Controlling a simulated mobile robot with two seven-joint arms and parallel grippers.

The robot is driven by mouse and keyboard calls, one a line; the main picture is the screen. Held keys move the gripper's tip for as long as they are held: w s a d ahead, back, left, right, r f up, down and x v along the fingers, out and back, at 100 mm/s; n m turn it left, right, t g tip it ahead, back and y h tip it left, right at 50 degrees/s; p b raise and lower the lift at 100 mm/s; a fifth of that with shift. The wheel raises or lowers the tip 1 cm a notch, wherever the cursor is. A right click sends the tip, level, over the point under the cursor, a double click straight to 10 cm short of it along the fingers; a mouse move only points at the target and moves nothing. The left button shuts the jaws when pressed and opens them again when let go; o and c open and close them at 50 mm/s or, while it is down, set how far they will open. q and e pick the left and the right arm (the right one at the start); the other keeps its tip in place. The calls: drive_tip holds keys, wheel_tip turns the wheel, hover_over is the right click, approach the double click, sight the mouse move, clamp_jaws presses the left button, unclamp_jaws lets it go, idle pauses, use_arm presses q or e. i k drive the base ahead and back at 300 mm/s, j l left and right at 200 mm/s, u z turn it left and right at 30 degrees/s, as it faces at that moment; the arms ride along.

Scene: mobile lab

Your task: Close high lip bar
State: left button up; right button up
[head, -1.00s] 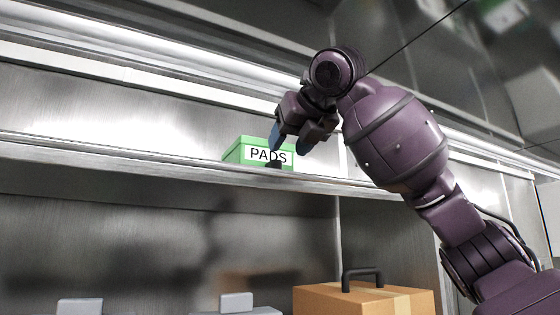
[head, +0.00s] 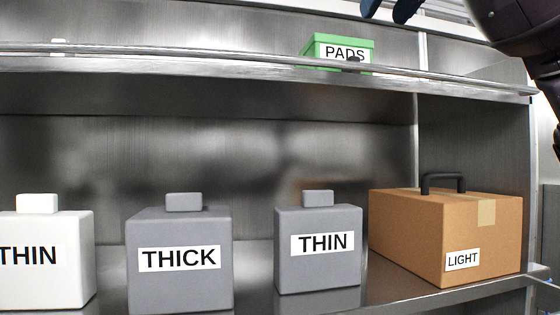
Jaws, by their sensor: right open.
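A thin metal lip bar (head: 200,51) runs along the front of the upper shelf (head: 230,68), just above its edge. It passes in front of the lower part of the green PADS box (head: 317,50). Whether the bar is latched cannot be told. My right gripper (head: 388,9) shows only by its dark blue fingertips at the top edge, above the PADS box in the picture. The fingertips are apart, with nothing seen between them, and the rest of the gripper is out of frame. My left gripper is not in view.
On the lower shelf (head: 400,300) stand a white THIN jug (head: 48,285), a grey THICK jug (head: 180,288), a grey THIN jug (head: 318,272) and a brown LIGHT box (head: 405,230) with a black handle. The upper shelf looks mostly clear left of the PADS box.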

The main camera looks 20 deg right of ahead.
sight(6, 47)
drive_tip(key=k+j, duration=0.1)
drive_tip(key=k, duration=0.9)
